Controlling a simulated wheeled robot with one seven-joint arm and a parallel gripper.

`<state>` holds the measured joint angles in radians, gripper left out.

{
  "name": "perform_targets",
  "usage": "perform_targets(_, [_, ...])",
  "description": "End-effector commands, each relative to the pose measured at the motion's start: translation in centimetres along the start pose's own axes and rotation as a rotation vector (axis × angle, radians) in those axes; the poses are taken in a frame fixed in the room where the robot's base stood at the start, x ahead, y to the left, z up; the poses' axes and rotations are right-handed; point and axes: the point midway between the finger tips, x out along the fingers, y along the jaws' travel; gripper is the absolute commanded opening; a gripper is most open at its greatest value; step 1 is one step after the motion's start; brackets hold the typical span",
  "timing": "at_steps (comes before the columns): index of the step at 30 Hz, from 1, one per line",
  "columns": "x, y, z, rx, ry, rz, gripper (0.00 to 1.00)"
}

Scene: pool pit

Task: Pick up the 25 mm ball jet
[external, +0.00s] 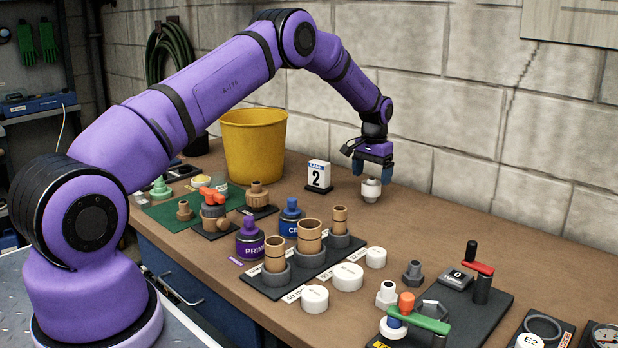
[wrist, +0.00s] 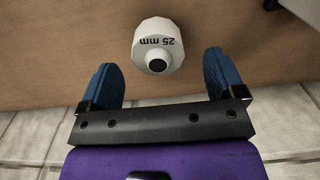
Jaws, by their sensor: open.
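The 25 mm ball jet (wrist: 158,30) is a white, faceted fitting with a dark round opening and "25 mm" lettering. In the wrist view it lies just beyond and between the tips of my open, blue-fingered gripper (wrist: 161,75), not gripped. In the external view the ball jet (external: 371,190) stands on the brown bench near the wall. There my gripper (external: 373,172) is directly above it, pointing down, with the fingertips close to its top. Whether they touch it cannot be told.
Upright pipe pieces on a dark rack (external: 300,272), white caps (external: 347,277) and a valve board (external: 470,300) are nearer the front. The bench right of the jet is clear.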

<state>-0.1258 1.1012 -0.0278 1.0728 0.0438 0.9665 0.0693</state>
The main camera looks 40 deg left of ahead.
Motion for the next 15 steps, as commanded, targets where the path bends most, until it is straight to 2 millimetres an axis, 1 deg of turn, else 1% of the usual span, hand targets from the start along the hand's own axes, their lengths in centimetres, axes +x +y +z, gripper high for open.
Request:
perform_targets(1, [0.8,0.1,0.1,0.001,-0.003,0.0,0.88])
perform_targets(3, [1.9,0.2,0.2,0.0,-0.003,0.0,0.88])
perform_targets(6, [3.1,0.2,0.2,0.0,-0.002,0.0,0.88])
perform_targets(9, [3.5,0.2,0.2,0.0,-0.001,0.0,0.88])
perform_targets(14, [3.5,0.2,0.2,0.0,0.0,0.0,0.88])
perform_targets(15, [3.5,0.2,0.2,0.0,0.0,0.0,0.82])
